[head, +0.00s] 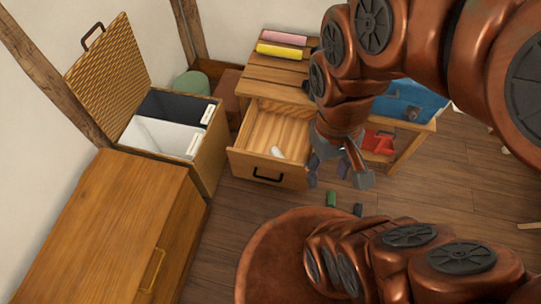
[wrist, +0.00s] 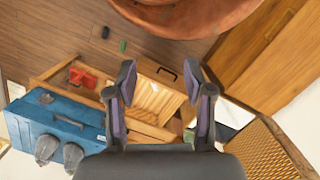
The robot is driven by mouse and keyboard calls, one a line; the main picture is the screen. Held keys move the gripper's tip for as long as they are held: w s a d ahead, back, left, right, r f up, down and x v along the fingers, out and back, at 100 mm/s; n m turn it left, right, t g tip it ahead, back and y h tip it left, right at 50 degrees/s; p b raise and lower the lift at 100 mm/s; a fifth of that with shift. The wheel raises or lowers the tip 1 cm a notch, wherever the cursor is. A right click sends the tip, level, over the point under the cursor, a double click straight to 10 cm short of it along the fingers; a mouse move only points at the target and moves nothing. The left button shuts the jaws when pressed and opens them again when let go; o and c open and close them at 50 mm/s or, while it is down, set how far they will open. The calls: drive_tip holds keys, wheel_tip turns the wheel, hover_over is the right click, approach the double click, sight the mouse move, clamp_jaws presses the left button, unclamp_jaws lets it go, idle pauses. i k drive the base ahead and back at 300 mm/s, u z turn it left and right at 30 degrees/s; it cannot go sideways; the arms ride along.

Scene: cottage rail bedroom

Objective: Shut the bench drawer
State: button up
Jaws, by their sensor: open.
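The bench drawer (head: 240,160) is pulled out from under the slatted wooden bench (head: 262,92). Its front carries a dark handle (head: 267,175), and a small white item (head: 277,152) lies inside. The drawer also shows in the wrist view (wrist: 155,97), between and beyond my fingers, with its handle (wrist: 166,74). My gripper (head: 339,177) is open and empty, to the right of the drawer front in the head view. In the wrist view both fingers (wrist: 160,70) are apart with nothing between them. My arm hides part of the bench's right side.
An open wicker-lidded hamper (head: 212,148) with dark and white compartments stands left of the drawer. A wooden cabinet (head: 100,220) is at front left. A blue case (head: 410,98) sits on the bench, a red item (head: 378,142) below. Small blocks (head: 331,198) lie on the floor.

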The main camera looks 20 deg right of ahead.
sight(266, 125)
drive_tip(key=u, duration=0.85)
drive_tip(key=k, duration=1)
drive_tip(key=u, duration=1.75)
drive_tip(key=i, duration=0.95)
drive_tip(key=z, duration=1.15)
drive_tip(key=i, duration=0.65)
drive_tip(key=z, duration=0.75)
